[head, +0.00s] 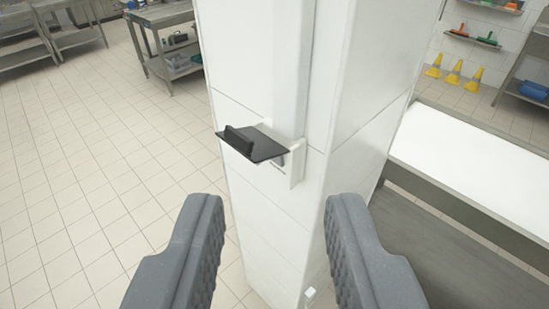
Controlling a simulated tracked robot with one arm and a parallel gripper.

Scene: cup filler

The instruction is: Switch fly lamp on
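A black flap-like lever or plate (250,143) sticks out from a white bracket (298,160) on a white tiled pillar (262,215). It looks like a switch, but I cannot tell whether it is on or off. My gripper (272,225) is open, with its two grey padded fingers wide apart in the lower part of the head view. The black plate appears above and between the fingertips, and nothing is held. No fly lamp can be made out in this view.
A white-topped counter (480,170) stands right of the pillar. Steel tables (165,14) are at the back left, and yellow cones (453,72) at the back right. The tiled floor (80,190) on the left is clear.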

